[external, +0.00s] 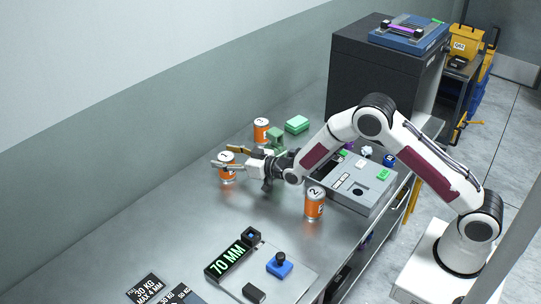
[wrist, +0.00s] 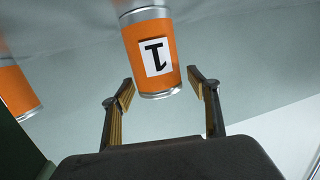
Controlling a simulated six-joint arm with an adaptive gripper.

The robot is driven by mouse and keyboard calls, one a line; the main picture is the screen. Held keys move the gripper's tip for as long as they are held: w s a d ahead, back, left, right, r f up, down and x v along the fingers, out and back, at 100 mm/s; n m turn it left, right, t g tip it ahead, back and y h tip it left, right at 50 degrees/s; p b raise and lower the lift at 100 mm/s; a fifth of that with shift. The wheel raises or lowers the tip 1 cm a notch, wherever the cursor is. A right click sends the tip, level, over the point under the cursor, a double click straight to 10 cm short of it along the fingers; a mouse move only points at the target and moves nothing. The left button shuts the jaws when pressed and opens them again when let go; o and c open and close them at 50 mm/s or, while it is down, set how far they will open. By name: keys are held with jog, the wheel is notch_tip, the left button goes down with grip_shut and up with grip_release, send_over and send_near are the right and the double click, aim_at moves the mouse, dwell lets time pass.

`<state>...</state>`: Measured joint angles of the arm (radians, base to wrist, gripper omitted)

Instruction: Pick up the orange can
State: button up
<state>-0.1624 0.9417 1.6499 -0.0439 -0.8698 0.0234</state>
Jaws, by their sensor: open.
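Three orange cans with silver rims stand on the metal table. One can (external: 227,172) is right at my gripper (external: 226,157), whose jaws are open. In the wrist view an orange can (wrist: 145,32) with an upside-down "1" label sits ahead of my gripper (wrist: 160,84). Its near end reaches between the spread fingertips, with a gap on each side. A second can (external: 261,130) stands farther back, near the wall. The third can (external: 315,206), marked "2", stands at the table's front side, below my forearm. Part of another orange can (wrist: 16,92) shows at the wrist view's left edge.
Green blocks (external: 297,124) and a green object (external: 276,138) stand behind my gripper. A grey panel box (external: 354,188) lies to the right. A "70 MM" display (external: 230,258) and a blue device (external: 279,265) are at the front. The table's left part is clear.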

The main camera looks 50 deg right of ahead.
dwell(0.4)
jog(key=c, duration=1.5)
jog(key=shift+r, duration=0.1)
notch_tip(320, 180, up, 18)
